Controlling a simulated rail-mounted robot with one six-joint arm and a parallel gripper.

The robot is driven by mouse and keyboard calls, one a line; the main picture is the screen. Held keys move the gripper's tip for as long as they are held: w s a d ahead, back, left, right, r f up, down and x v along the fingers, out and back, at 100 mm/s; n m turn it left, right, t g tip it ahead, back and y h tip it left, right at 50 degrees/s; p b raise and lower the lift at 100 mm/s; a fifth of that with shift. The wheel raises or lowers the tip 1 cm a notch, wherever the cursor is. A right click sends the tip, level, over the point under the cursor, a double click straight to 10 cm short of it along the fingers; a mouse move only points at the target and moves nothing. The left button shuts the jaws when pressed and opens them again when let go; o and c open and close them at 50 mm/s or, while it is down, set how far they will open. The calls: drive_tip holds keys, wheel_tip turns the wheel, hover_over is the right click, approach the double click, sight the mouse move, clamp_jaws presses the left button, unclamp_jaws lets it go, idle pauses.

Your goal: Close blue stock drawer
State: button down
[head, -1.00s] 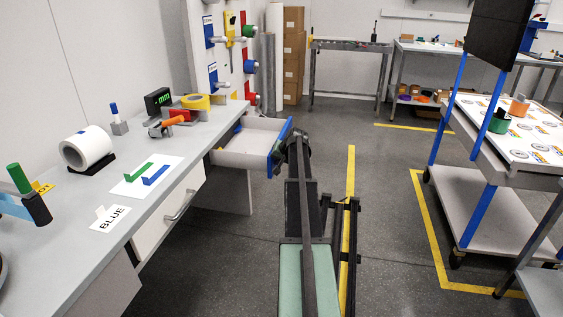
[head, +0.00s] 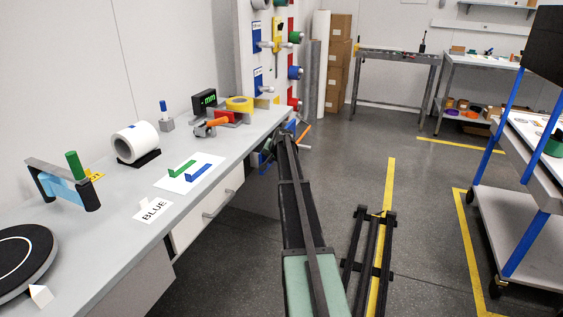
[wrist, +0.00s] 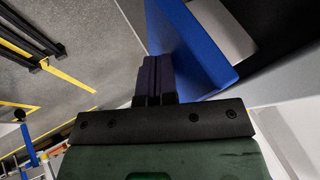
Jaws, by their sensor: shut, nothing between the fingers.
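The blue stock drawer's front (head: 266,156) shows as a small blue patch under the far end of the grey bench, mostly hidden behind my arm. In the wrist view the blue drawer front (wrist: 192,48) is a large slanted panel just right of my fingers, with a pale grey part (wrist: 224,28) beside it. My gripper (wrist: 158,75) has its two dark fingers together and empty, close along the blue panel; I cannot tell if they touch. In the head view the fingertips are hidden near the bench's far corner. How far the drawer stands out is hard to see.
A closed white drawer (head: 205,215) is nearer.

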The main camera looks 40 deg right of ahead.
drive_tip(key=shift+w+a, duration=0.25)
drive_tip(key=shift+w, duration=0.25)
